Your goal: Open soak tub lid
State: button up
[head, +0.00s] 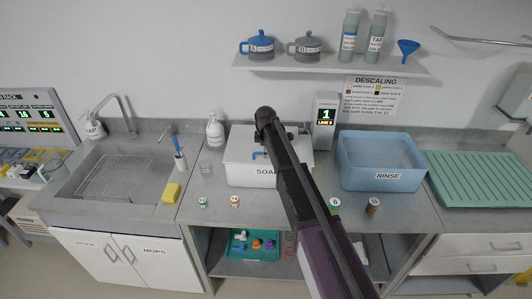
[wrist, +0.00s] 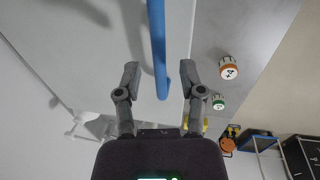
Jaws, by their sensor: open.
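The soak tub (head: 240,174) is a white box labelled SOAK on the counter, partly hidden behind my arm. Its pale lid (wrist: 100,50) is shut and fills much of the wrist view. A blue bar handle (wrist: 157,45) stands on the lid, and a bit of it shows in the head view (head: 259,154). My gripper (wrist: 158,68) is open, with one finger on each side of the blue bar and a gap on both sides.
A blue rinse tub (head: 380,177) stands to the right, and the sink (head: 115,178) is to the left. A display box (head: 325,122) and a soap bottle (head: 214,132) stand close by. Small capped vials (head: 235,201) line the counter front. A shelf (head: 330,65) hangs above.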

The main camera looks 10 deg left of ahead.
grip_shut()
jog(key=shift+a+r, duration=0.1)
jog(key=shift+r, duration=0.05)
